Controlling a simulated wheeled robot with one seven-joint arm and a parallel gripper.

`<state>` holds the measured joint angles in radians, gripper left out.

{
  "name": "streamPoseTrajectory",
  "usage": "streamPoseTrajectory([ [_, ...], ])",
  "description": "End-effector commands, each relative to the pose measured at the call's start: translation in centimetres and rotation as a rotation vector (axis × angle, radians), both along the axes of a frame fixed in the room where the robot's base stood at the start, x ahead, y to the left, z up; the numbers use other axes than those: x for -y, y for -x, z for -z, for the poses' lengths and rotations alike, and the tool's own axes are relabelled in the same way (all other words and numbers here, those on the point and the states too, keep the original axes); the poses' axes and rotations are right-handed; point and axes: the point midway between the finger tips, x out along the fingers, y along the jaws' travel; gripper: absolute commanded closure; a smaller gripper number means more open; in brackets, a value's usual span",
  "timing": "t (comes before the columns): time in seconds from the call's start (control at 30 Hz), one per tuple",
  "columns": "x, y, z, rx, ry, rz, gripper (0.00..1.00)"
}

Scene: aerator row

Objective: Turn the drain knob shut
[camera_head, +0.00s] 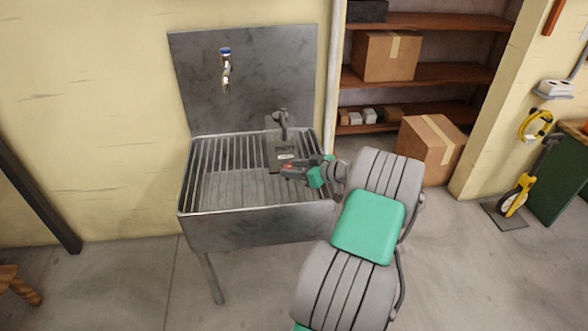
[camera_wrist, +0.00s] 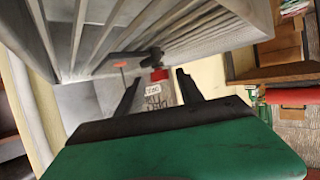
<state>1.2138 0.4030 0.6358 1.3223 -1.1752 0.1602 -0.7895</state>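A grey box-shaped unit (camera_head: 275,135) with a dark handle on top and a pale label stands on the right part of a metal sink's grate. A small red knob-like part (camera_wrist: 158,75) shows in the wrist view above a white label (camera_wrist: 153,91); which part is the drain knob is not certain. My gripper (camera_head: 289,169) is at the unit's lower front, beside its label. In the wrist view my gripper (camera_wrist: 158,82) has its two dark fingers apart, with the red part seen between them. I cannot tell whether they touch it. A thin rod with an orange-red end (camera_wrist: 120,64) lies left of it.
The metal sink (camera_head: 255,224) has a slatted grate (camera_head: 225,170) and a tall backsplash with a blue-topped tap (camera_head: 225,68). Shelves with cardboard boxes (camera_head: 386,56) stand behind at right. Another box (camera_head: 430,148) is on the floor. Floor left of the sink is mostly clear.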

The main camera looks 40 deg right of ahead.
Motion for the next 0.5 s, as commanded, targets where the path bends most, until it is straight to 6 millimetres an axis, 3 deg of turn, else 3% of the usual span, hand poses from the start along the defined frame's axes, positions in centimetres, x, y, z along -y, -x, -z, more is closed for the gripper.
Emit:
streamPoseTrajectory([
  [0.5, -0.01, 0.03, -0.01, 0.0, 0.0, 0.0, 0.99],
])
